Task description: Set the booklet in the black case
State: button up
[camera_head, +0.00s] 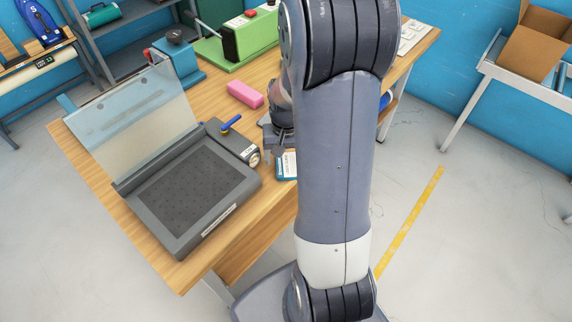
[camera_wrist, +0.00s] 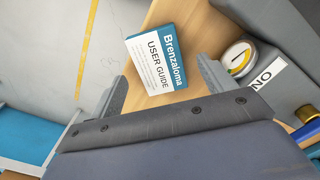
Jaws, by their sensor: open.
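The booklet (camera_head: 287,165) is white and teal and lies flat on the wooden table, right of the dark case, partly hidden by my arm. In the wrist view the booklet (camera_wrist: 157,62) reads "Brenzaloma USER GUIDE". The dark grey-black case (camera_head: 195,190) stands open on the table, its clear lid (camera_head: 133,118) tilted up at the back. Its dark perforated floor looks empty. My gripper (camera_wrist: 163,86) is open and empty, its fingers apart on the near side of the booklet. In the head view my gripper (camera_head: 276,142) is mostly hidden behind my arm.
A gauge (camera_head: 253,158) and a blue-handled valve (camera_head: 231,123) stick out at the case's right side, close to the booklet. A pink block (camera_head: 245,94), a blue device (camera_head: 178,62) and a green machine (camera_head: 238,42) stand farther back. The table's edge is near the booklet.

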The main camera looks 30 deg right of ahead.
aim_at(286, 166)
jog(key=shift+f, duration=1.15)
jog(key=shift+c, duration=0.5)
jog(key=c, duration=1)
jog(key=shift+c, duration=0.2)
